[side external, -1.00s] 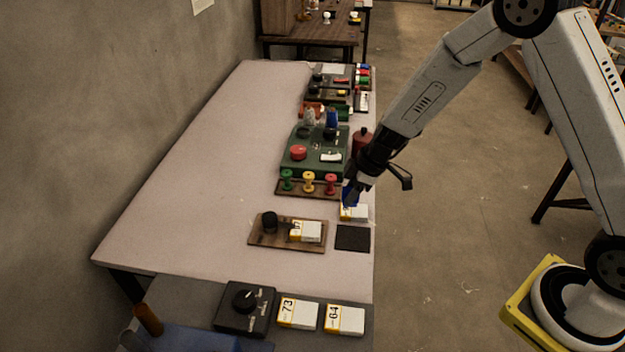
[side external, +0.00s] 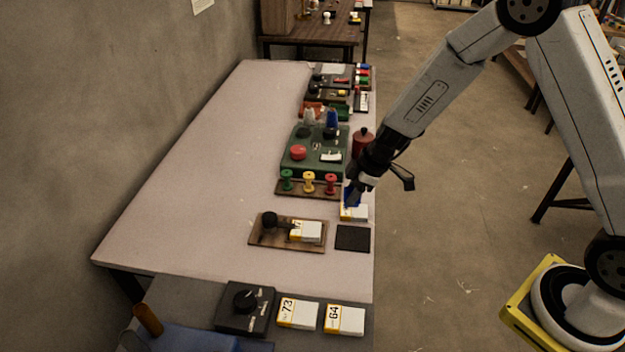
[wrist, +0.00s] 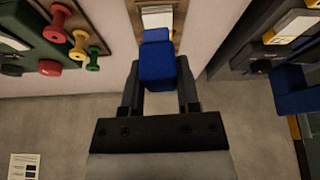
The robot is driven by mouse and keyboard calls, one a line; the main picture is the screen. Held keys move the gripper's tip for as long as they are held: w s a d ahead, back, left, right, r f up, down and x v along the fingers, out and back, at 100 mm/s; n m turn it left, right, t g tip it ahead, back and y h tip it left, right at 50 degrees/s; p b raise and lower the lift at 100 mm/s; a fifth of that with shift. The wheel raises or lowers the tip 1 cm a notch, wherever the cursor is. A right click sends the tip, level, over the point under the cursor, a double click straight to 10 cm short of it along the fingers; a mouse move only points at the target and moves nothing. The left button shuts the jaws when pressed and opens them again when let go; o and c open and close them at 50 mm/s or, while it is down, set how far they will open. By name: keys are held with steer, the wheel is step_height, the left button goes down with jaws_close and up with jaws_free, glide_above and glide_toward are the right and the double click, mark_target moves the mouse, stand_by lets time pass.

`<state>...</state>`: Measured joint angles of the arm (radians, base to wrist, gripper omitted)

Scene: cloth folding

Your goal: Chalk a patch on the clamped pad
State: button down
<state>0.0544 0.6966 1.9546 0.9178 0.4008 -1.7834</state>
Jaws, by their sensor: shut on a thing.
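My gripper (wrist: 157,85) is shut on a blue block (wrist: 156,62), which points up in the wrist view. In the side view my gripper (side external: 356,192) hangs low over the table's right edge, and a bit of blue shows by its fingertips. A wooden board (side external: 256,240) carries a white pad with a yellow label (side external: 307,232) and a black knob (side external: 269,220); a dark bar reaches from the knob onto the pad. The pad (wrist: 157,18) also shows beyond the block in the wrist view. I see no clear contact between block and pad.
A white-and-yellow pad (side external: 354,213) lies under my gripper, with a black square (side external: 352,238) in front of it. Green, yellow and red knobs (side external: 308,182) stand behind. A dial box (side external: 245,307) and two numbered pads (side external: 298,313) are at the front. The table's left side is clear.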

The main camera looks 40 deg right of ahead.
steer(key=w+a+f, duration=0.2)
steer(key=w+a, duration=0.2)
steer(key=w, duration=0.4)
steer(key=shift+w+a+f, duration=0.15)
steer(key=shift+w+a, duration=0.2)
steer(key=shift+a, duration=0.05)
